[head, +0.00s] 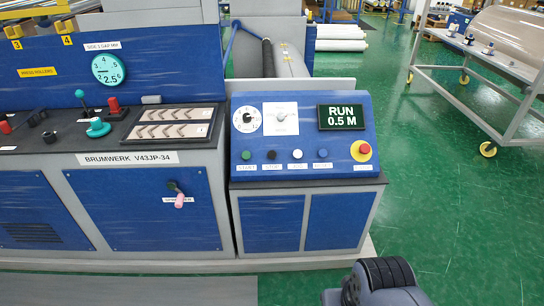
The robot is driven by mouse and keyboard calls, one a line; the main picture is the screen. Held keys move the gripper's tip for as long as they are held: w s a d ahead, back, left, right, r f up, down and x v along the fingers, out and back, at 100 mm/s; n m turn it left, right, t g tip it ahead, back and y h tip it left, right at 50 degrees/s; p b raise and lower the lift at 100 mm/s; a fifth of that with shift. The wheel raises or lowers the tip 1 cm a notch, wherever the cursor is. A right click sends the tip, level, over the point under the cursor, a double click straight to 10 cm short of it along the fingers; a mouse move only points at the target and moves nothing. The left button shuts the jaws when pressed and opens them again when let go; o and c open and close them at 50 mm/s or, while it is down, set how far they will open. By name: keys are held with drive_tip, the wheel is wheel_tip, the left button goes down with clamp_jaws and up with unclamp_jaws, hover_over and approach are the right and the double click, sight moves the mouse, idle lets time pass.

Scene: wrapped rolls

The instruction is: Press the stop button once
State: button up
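The blue sloped control panel (338,138) stands at the centre of the head view. Its lower row has a green button (245,155), a black button (271,155), a white button (297,154) and a blue button (323,153). The label (272,167) under the black button seems to read STOP; the small labels are blurred. A red mushroom button (362,149) on a yellow ring is at the right. The display (341,117) reads RUN 0.5 M. A dark grey part of my arm shows at the bottom edge; my gripper is not in view.
Left of the panel is a blue machine console (125,158) with knobs, levers and a round gauge (108,69). A pink tag (180,201) hangs on its front. A wheeled rack (480,95) stands at the right. The green floor (450,220) right of the panel is clear.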

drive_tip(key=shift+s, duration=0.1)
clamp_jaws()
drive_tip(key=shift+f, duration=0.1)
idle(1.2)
